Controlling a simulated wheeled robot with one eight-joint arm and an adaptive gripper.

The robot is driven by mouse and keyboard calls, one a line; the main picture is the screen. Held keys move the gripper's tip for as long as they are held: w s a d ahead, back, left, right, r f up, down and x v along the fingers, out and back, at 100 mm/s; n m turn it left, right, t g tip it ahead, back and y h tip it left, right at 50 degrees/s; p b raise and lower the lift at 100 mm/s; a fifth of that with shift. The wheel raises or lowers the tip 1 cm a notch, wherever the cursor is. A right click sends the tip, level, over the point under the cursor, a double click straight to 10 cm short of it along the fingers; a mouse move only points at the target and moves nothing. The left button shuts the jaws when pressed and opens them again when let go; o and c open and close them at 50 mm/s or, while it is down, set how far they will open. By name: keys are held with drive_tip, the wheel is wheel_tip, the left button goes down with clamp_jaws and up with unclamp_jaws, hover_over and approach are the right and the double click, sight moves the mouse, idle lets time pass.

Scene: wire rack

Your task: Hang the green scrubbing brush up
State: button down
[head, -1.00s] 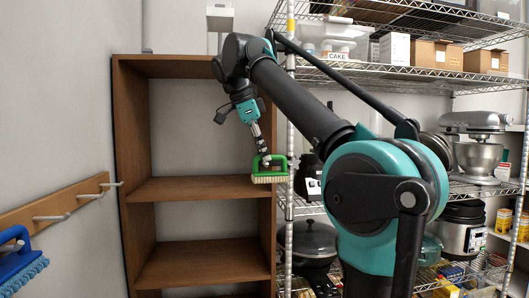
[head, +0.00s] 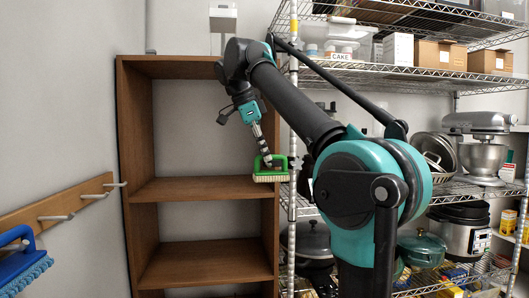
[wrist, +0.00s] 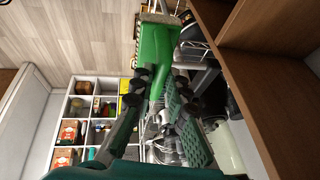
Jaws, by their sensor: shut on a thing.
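The green scrubbing brush (head: 270,169) is held in my gripper (head: 267,160), in front of the right side of the brown shelf unit. Its pale bristles face down in the head view. In the wrist view the green brush (wrist: 153,48) extends from between the fingers of my gripper (wrist: 160,85), which are shut on it. A wooden rail with white pegs (head: 70,205) is on the left wall, well to the left of my gripper. A blue brush (head: 25,262) hangs at the rail's near end. The farther pegs look bare.
The brown shelf unit (head: 205,188) stands behind my gripper, with empty shelves. A wire rack (head: 400,72) with boxes, pots and a mixer (head: 485,145) stands on the right. Open space lies between the peg rail and my gripper.

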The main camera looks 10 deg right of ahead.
sight(267, 165)
drive_tip(key=shift+w, duration=0.15)
drive_tip(key=shift+w+f, duration=0.15)
drive_tip(key=shift+w, duration=1.1)
drive_tip(key=shift+w, duration=0.1)
drive_tip(key=shift+w+f, duration=0.35)
drive_tip(key=shift+w, duration=0.05)
drive_tip(key=shift+w+f, duration=0.15)
drive_tip(key=shift+f, duration=0.05)
idle(0.6)
idle(0.6)
drive_tip(key=c, duration=1.4)
unclamp_jaws()
